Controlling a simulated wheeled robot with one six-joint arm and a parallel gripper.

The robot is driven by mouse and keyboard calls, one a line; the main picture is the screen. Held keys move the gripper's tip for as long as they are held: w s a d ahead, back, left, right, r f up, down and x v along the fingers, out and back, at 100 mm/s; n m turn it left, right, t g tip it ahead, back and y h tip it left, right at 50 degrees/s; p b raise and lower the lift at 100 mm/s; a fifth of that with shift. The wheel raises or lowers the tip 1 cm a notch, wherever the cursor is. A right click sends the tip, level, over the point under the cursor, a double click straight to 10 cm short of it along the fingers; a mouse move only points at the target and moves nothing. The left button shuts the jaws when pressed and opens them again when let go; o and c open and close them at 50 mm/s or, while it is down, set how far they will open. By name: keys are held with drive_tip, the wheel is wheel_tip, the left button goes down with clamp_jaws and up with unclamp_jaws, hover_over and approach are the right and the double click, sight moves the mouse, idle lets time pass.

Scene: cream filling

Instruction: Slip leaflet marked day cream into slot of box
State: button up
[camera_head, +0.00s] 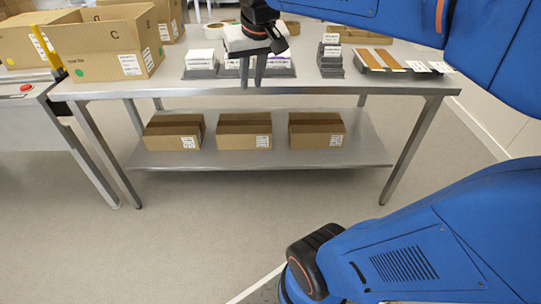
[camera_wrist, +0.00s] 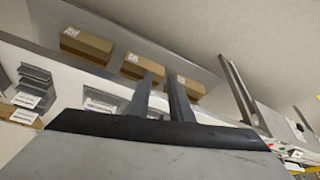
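My gripper (camera_head: 251,83) hangs over the front of the steel table, with its two dark fingers apart and nothing visible between them. The fingers also show in the wrist view (camera_wrist: 162,85), with a gap between them. A white stack in a dark holder (camera_head: 201,60) stands left of the fingers. Another stack with purple print (camera_head: 277,62) stands to their right, and the gripper partly hides the stacks between. Which stack is the day cream leaflet is too small to read. An open cardboard box marked C (camera_head: 112,48) stands at the table's left end.
The table's front edge (camera_head: 330,91) runs below the gripper. A dark holder (camera_head: 330,58) and brown strips (camera_head: 388,58) lie to the right. Several cartons stand behind and left; three closed cartons (camera_head: 243,131) sit on the lower shelf. A grey machine (camera_head: 35,110) adjoins left.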

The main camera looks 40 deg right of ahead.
drive_tip(key=s+a+f+n+y, duration=0.1)
drive_tip(key=s+a+f, duration=0.3)
drive_tip(key=s+f, duration=0.9)
drive_tip(key=shift+s+a+f+n, duration=0.35)
drive_tip(key=shift+s+a+n, duration=0.05)
drive_tip(key=shift+s+n, duration=0.55)
